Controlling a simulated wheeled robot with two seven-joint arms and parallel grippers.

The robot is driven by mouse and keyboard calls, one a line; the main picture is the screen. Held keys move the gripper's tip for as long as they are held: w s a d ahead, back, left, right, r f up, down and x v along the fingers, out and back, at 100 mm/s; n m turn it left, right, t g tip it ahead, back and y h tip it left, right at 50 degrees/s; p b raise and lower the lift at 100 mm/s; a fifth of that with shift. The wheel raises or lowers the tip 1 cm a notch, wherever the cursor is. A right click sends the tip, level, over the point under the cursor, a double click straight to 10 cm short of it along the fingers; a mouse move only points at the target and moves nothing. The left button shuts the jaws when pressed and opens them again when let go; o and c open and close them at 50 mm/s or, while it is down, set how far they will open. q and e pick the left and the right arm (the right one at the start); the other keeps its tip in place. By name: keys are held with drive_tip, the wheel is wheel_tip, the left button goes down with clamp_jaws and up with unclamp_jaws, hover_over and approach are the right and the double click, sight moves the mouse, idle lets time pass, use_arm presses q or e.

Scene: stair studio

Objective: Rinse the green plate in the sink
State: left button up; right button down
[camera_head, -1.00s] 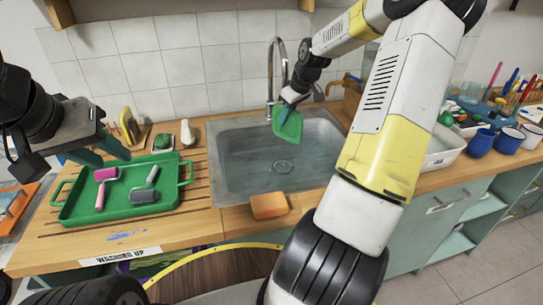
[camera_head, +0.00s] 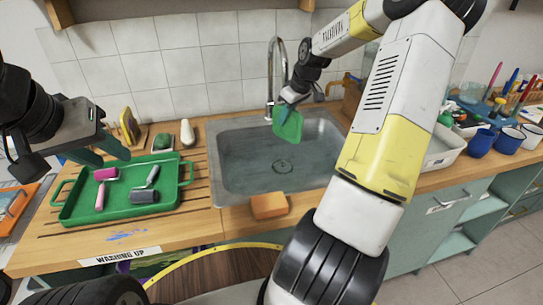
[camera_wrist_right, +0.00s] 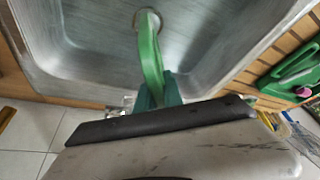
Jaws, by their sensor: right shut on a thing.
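The green plate (camera_head: 289,125) is tilted steeply over the back part of the metal sink (camera_head: 230,185), below the tap (camera_head: 272,65). My right gripper (camera_head: 288,103) is shut on the plate's upper edge. In the right wrist view the plate (camera_wrist_right: 150,55) shows nearly edge-on between the fingers of my right gripper (camera_wrist_right: 158,92), with the sink (camera_wrist_right: 85,45) behind it. My left gripper (camera_head: 112,152) is open and empty above the green tray. I cannot tell whether water runs from the tap.
The green tray (camera_head: 121,207) with paint rollers lies on the draining board left of the sink. An orange sponge (camera_head: 268,205) lies at the sink's front edge. Blue mugs (camera_head: 481,142) and a white basin (camera_head: 441,152) stand at the right.

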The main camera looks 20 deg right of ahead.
drive_tip(key=shift+r, duration=0.1)
drive_tip(key=shift+r, duration=1.95)
drive_tip(key=shift+a, duration=0.1)
